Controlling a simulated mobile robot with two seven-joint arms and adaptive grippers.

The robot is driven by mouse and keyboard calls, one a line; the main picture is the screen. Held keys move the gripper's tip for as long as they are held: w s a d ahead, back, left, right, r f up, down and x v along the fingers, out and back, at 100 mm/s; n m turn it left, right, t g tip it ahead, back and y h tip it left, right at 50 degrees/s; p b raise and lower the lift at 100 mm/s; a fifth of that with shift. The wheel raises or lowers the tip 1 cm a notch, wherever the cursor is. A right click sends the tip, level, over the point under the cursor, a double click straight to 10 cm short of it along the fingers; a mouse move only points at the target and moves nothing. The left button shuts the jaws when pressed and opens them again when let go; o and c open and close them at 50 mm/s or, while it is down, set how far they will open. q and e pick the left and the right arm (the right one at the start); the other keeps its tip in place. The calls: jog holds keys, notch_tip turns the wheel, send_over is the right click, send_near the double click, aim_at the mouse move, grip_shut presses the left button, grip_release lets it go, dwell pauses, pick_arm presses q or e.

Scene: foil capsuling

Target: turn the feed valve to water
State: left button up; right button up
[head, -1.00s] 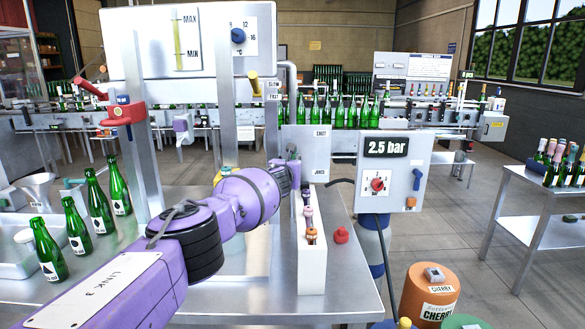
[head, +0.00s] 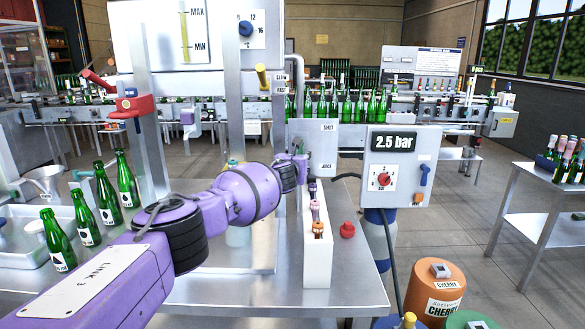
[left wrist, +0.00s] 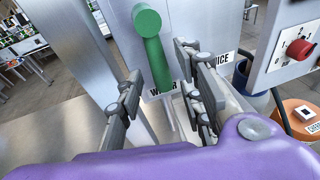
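The feed valve's green handle (left wrist: 153,52) fills the middle of the left wrist view. It hangs from its round hub and its lower end is near a label that reads as WATER, partly hidden. A JUICE label (left wrist: 225,58) is to its right. My left gripper (left wrist: 160,66) is open, with one finger on each side of the handle and gaps visible between. In the head view the valve is hidden behind my left arm, while the SHUT and JUICE labels show on the grey panel (head: 322,148). My right gripper is not in view.
A pressure box (head: 399,160) reading 2.5 bar, with a red dial (head: 383,179), stands right of the panel. A white rack (head: 318,262) of capsules and a red button (head: 347,230) are on the steel table. Green bottles (head: 127,179) stand at left.

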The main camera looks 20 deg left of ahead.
pick_arm(q)
jog(key=a+v, duration=0.1)
jog(key=v, duration=1)
jog(key=shift+d, duration=0.4)
jog(key=shift+w, duration=0.1)
